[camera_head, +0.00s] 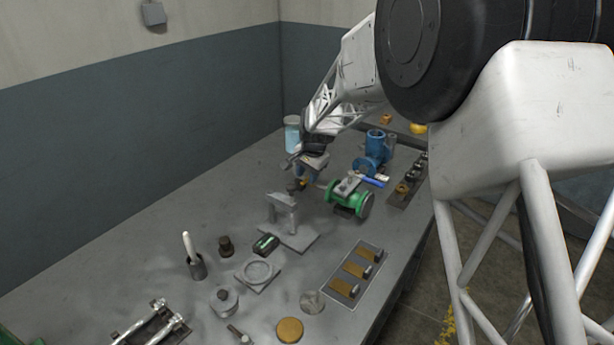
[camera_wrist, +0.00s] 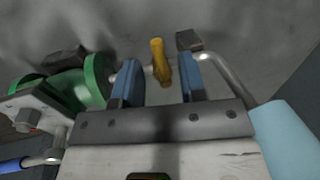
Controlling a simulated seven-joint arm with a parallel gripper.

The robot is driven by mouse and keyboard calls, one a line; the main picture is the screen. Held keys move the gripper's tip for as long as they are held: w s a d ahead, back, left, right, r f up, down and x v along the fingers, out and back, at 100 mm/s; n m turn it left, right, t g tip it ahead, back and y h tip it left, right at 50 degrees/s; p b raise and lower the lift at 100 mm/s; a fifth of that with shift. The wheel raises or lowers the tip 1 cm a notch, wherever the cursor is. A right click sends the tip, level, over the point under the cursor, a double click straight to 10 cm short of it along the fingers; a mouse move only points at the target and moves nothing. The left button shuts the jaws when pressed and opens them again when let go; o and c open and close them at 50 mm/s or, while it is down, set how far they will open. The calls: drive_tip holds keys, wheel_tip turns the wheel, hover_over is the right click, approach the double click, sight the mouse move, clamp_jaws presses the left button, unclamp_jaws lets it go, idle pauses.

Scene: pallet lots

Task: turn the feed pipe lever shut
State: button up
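A yellow lever handle (camera_wrist: 158,60) stands between the blue fingers of my gripper (camera_wrist: 160,82) in the wrist view, with a gap on each side. My gripper (camera_head: 302,180) is open, low over the back middle of the bench, left of the green valve (camera_head: 348,198). In the wrist view, a bent grey pipe (camera_wrist: 236,70) shows beside the right finger. The green valve (camera_wrist: 92,82) lies to the left there, with a blue-handled lever (camera_wrist: 14,165) at lower left; this blue handle (camera_head: 372,181) also shows in the head view. I cannot tell from markings which lever is the feed pipe's.
A pale blue cylinder (camera_head: 292,136) stands behind my gripper and shows close at lower right in the wrist view (camera_wrist: 287,140). A blue pipe fitting (camera_head: 374,150) is to the right. A grey bracket (camera_head: 283,212) on a plate stands in front. Several small parts cover the front bench.

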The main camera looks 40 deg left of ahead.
wheel_tip(320, 180, up, 7)
drive_tip(key=d, duration=0.1)
drive_tip(key=shift+d, duration=0.2)
drive_tip(key=shift+d, duration=0.1)
idle(0.6)
drive_tip(key=s+d+r+t, duration=0.15)
drive_tip(key=d+r, duration=0.35)
drive_tip(key=d, duration=0.8)
drive_tip(key=s+d+r, duration=0.2)
drive_tip(key=d+r, duration=0.2)
drive_tip(key=d, duration=0.9)
drive_tip(key=s+d+r, duration=0.1)
drive_tip(key=d+r, duration=0.4)
drive_tip(key=d, duration=0.8)
drive_tip(key=s+d+r+h, duration=0.1)
drive_tip(key=s+d, duration=0.5)
drive_tip(key=d, duration=0.2)
drive_tip(key=s+d, duration=0.6)
drive_tip(key=d, duration=0.3)
drive_tip(key=s+d+f, duration=0.2)
drive_tip(key=s+d, duration=0.3)
drive_tip(key=s, duration=0.2)
drive_tip(key=s+d+f+t+h, duration=0.1)
drive_tip(key=s+d+f, duration=0.1)
drive_tip(key=s+d, duration=0.3)
drive_tip(key=s, duration=0.3)
drive_tip(key=shift+s+d, duration=0.15)
drive_tip(key=shift+d, duration=0.2)
